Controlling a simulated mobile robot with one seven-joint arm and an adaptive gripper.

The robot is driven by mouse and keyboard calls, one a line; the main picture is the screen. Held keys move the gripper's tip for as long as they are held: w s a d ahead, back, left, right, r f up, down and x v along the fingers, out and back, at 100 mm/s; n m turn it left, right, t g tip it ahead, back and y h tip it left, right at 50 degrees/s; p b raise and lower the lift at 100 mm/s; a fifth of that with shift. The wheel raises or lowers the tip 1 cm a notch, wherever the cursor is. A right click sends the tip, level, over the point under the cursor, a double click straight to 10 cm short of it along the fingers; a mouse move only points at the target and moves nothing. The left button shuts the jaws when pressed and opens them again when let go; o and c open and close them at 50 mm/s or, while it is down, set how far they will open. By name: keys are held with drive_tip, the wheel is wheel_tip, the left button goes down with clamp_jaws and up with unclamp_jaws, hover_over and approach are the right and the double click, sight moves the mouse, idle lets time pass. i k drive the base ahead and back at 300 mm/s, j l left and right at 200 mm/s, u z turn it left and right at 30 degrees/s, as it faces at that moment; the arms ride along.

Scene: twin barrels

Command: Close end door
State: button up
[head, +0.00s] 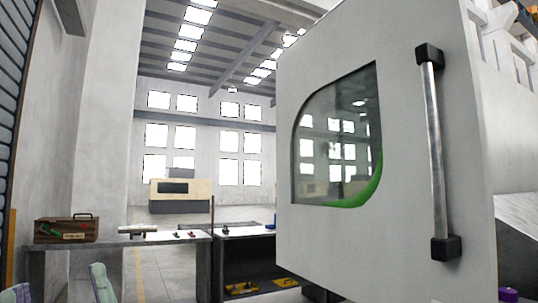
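The door is a large pale grey panel (400,215) filling the right half of the head view. It has a dark window (340,140) with a rounded upper left corner and a green patch low on the right. A vertical metal bar handle (436,150) with black end blocks is fixed near the door's right side. I cannot tell how far the door stands open. My gripper is not in view.
A workbench (120,243) at the left carries a brown toolbox (66,229) and small tools. A dark shelf unit (245,262) stands beside it. A beige machine (180,195) is far back. Floor (150,275) shows between them.

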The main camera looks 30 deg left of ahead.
sight(421, 228)
drive_tip(key=u, duration=0.5)
drive_tip(key=i+j, duration=0.3)
drive_tip(key=i, duration=0.15)
drive_tip(key=i+j, duration=0.35)
drive_tip(key=i, duration=0.15)
drive_tip(key=i+j+u, duration=0.1)
drive_tip(key=i+j, duration=0.2)
drive_tip(key=i, duration=0.15)
drive_tip(key=i+j, duration=0.3)
drive_tip(key=i, duration=0.2)
drive_tip(key=i+j, duration=0.3)
drive_tip(key=i, duration=0.15)
drive_tip(key=i+j+u, duration=0.1)
drive_tip(key=i+j, duration=0.2)
drive_tip(key=i, duration=0.2)
